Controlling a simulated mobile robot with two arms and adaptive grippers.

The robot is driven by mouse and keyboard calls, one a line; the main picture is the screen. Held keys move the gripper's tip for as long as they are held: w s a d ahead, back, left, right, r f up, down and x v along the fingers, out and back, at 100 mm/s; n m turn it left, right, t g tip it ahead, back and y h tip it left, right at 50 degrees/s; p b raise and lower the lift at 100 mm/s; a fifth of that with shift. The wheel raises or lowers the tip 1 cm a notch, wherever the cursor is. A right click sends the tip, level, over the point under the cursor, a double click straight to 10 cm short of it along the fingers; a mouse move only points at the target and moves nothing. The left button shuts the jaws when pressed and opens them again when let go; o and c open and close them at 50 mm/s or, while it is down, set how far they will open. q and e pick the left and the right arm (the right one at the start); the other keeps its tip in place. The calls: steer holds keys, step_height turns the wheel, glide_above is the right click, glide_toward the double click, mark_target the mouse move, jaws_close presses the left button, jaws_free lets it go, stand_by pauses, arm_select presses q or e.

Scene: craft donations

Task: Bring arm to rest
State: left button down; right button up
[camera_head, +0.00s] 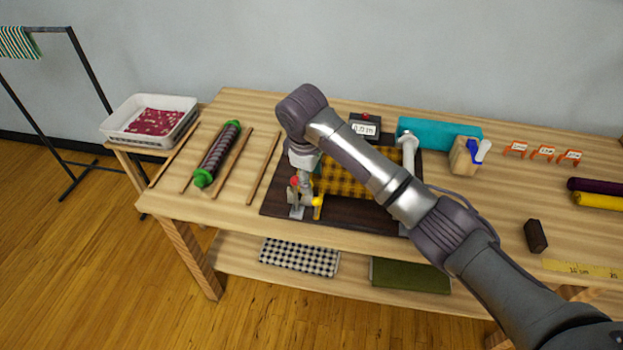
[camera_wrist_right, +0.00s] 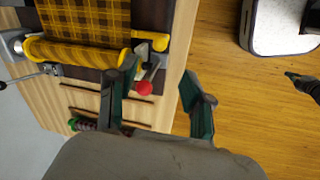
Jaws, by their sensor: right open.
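My right arm reaches across the table from the lower right in the head view. My right gripper (camera_head: 305,172) points down at the left end of the fabric winder, partly hidden by my wrist. In the right wrist view its two dark green fingers (camera_wrist_right: 157,72) are apart. The winder's red crank knob (camera_wrist_right: 143,88) shows between them, close to the left finger; I cannot tell whether they touch. The yellow plaid fabric (camera_head: 352,178) lies across the winder's dark board (camera_head: 275,202). A small dark shape at the wrist view's right edge may be my left gripper (camera_wrist_right: 303,82).
Left on the table are a green-ended roll (camera_head: 217,152) and several wooden sticks. A white tray (camera_head: 182,106) stands beyond. At right are a teal block (camera_head: 440,127), a wooden holder (camera_head: 462,157), orange tags, a dark block (camera_head: 536,236) and dark and yellow rolls. Folded fabrics lie on the lower shelf.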

stand_by(0.3)
steer(key=s+f+m+y, duration=0.4)
steer(key=s+f, duration=0.8)
steer(key=s, duration=0.4)
steer(key=s+d+r+m+t+h, duration=0.2)
steer(key=s+d+m, duration=0.5)
steer(key=s+d, duration=1.1)
step_height(320, 180, down, 29)
steer(key=s+a+g, duration=0.2)
steer(key=s+d+f+g+h, duration=0.1)
steer(key=s+d+f, duration=0.2)
steer(key=s+f, duration=1.1)
steer(key=shift+s+f+n, duration=0.25)
steer(key=shift+s+n, duration=0.15)
steer(key=shift+s, duration=0.75)
